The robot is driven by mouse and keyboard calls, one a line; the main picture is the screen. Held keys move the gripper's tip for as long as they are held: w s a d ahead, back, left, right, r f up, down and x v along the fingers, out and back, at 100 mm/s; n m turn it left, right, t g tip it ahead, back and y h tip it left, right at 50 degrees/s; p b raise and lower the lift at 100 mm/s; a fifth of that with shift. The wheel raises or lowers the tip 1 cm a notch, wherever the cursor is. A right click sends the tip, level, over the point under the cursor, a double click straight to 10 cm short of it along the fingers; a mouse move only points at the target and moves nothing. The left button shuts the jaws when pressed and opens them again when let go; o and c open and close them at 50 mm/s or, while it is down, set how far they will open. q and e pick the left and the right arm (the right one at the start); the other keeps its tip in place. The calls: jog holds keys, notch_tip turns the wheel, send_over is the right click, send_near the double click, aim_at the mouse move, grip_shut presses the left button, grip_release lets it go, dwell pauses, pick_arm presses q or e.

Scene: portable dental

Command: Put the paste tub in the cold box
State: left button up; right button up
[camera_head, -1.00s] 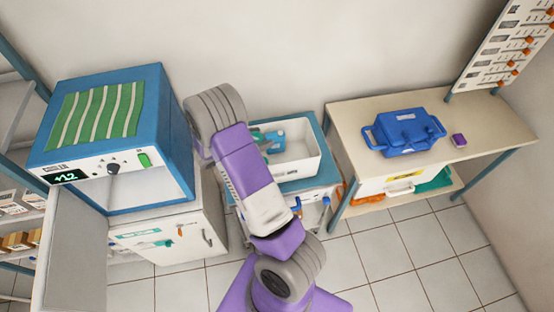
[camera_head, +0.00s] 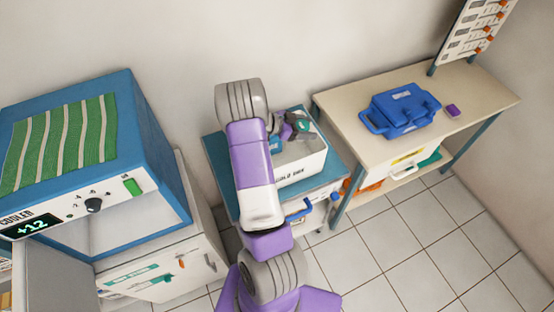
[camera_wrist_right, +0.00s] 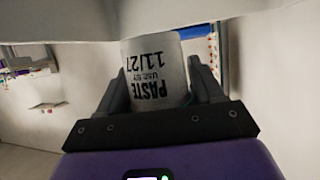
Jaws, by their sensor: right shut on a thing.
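The paste tub (camera_wrist_right: 158,68) is a pale grey cylinder with dark printing, "PASTE" and "11/27", which appears upside down in the right wrist view. My right gripper (camera_wrist_right: 160,88) is shut on it, with a dark finger on each side. In the head view my right arm rises in front of the blue-topped trolley, and part of the right gripper (camera_head: 290,128) shows beside the arm, over the cold box. The tub cannot be made out clearly there. The cold box (camera_head: 303,172) is an open white box on the trolley, its left part hidden by my arm. My left gripper is out of view.
A blue cooler (camera_head: 150,130) with a green striped top stands at left, its door (camera_head: 55,278) open and its display reading +12. A beige table (camera_head: 345,110) at right holds a blue case (camera_head: 402,110) and a small purple block (camera_head: 453,111). Tiled floor is clear at lower right.

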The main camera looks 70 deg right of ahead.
jog(key=f, duration=0.5)
jog(key=shift+s+b, duration=0.2)
jog(key=shift+b, duration=0.2)
jog(key=shift+w+f+b, duration=0.15)
jog(key=shift+f+b, duration=0.15)
jog(key=shift+f, duration=1.85)
jog(key=shift+f, duration=0.1)
jog(key=shift+f+b, duration=0.35)
jog(key=shift+f, duration=0.15)
jog(key=o, duration=0.8)
jog(key=shift+r, duration=0.2)
jog(key=shift+r+p+v, duration=0.15)
jog(key=shift+p+v, duration=0.2)
jog(key=shift+v, duration=1.6)
jog(key=shift+r+p+v, duration=0.2)
jog(key=shift+p+v, duration=0.1)
jog(key=shift+v, duration=1.65)
